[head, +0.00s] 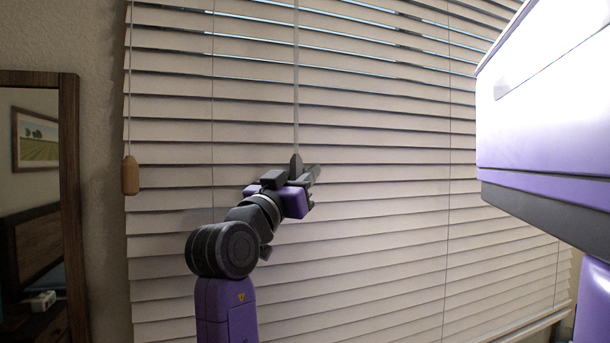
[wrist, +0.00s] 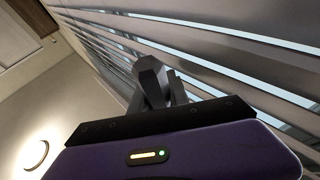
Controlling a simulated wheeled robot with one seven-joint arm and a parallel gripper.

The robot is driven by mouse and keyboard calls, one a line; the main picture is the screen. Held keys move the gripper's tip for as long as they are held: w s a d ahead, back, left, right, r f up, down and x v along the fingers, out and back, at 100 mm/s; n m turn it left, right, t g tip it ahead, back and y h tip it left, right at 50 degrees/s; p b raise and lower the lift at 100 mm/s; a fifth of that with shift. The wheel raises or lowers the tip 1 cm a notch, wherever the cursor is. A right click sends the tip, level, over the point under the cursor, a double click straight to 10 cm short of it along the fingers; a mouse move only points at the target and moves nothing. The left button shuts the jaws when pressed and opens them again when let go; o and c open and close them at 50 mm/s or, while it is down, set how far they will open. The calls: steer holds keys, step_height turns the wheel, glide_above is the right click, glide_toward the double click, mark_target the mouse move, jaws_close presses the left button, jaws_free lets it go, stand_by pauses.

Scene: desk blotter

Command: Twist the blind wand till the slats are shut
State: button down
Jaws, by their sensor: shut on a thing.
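The blind (head: 380,130) fills most of the head view, its pale slats steeply tilted. Thin bright gaps show between the upper slats; the lower ones look closer together. The wand (head: 296,85) is a thin pale rod hanging down in front of the slats. My gripper (head: 303,168) is at the wand's visible lower end, shut on it. In the wrist view my gripper's dark fingers (wrist: 160,85) are close together, and the wand between them is hidden. Blind slats (wrist: 225,62) with bright gaps run diagonally behind the fingers there.
A pull cord with a wooden tassel (head: 130,175) hangs at the blind's left edge. A dark wood-framed mirror (head: 69,200) stands on the left. A bare strip of wall (head: 103,130) lies between mirror and blind.

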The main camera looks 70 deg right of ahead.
steer(key=c, duration=1.3)
jaws_free()
steer(key=shift+o, duration=0.2)
steer(key=shift+g, duration=0.3)
